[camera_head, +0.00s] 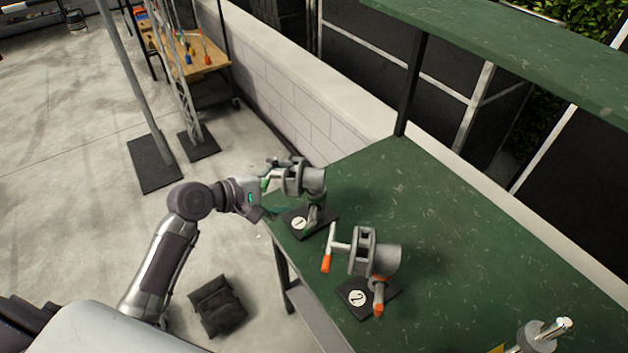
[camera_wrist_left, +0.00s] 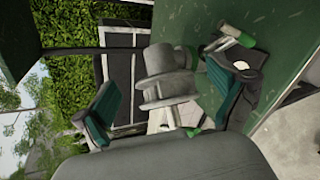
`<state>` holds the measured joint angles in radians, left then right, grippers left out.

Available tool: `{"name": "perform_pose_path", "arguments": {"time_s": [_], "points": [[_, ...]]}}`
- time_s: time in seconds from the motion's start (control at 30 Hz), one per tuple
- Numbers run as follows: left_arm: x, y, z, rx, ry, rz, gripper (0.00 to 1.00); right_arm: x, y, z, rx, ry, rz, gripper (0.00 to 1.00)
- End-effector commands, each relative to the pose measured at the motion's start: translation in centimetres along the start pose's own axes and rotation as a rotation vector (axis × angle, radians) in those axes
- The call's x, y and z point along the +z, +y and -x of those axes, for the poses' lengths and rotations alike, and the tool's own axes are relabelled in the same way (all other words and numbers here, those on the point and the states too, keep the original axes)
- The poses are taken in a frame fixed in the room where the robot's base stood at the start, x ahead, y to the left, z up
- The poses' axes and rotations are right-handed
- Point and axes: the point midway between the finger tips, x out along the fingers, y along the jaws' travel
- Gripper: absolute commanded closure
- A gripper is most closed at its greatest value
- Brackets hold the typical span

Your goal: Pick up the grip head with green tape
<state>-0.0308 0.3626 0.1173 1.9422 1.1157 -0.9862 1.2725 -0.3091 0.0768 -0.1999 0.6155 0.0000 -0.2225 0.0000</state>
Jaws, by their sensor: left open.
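The grip head with green tape (camera_head: 313,183) is grey metal and stands on a black base marked 1 (camera_head: 299,223) at the near left corner of the green table (camera_head: 440,240). Its green-taped handle end is partly hidden by my gripper. My left gripper (camera_head: 272,190) is open right beside it, on its left. In the left wrist view, the grey grip head (camera_wrist_left: 168,78) shows between the two dark green finger pads, and a green-taped handle (camera_wrist_left: 237,35) shows at the upper right. I cannot tell whether the pads touch it. My right gripper is not in view.
A grip head with orange tape (camera_head: 380,258) stands close by on a base marked 2 (camera_head: 357,298). A silver metal part (camera_head: 540,334) shows at the lower right. A green upper shelf (camera_head: 520,45) hangs over the table's back. A black bag (camera_head: 217,306) lies on the floor.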

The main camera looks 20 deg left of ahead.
Motion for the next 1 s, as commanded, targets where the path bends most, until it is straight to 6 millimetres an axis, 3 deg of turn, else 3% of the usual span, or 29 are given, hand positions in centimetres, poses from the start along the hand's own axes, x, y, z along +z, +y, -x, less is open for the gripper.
{"name": "perform_pose_path", "arguments": {"time_s": [0.17, 0.43, 0.63, 0.97, 1.0], "points": [[0.0, 0.1, -2.7, 0.001, 0.000, 0.000, 0.04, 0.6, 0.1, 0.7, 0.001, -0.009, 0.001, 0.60], [0.0, 0.1, -5.0, -0.001, 0.000, 0.001, 0.04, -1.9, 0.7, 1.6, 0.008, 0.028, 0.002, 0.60], [-0.2, -0.1, -7.9, 0.000, 0.000, 0.000, 0.04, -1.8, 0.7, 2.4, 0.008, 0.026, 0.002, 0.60], [-0.3, -0.2, -8.7, 0.000, 0.002, -0.004, 0.04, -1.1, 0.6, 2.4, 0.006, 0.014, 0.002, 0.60], [-0.3, -0.2, -8.7, 0.000, 0.002, -0.004, 0.10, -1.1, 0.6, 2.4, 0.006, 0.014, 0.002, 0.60]]}}
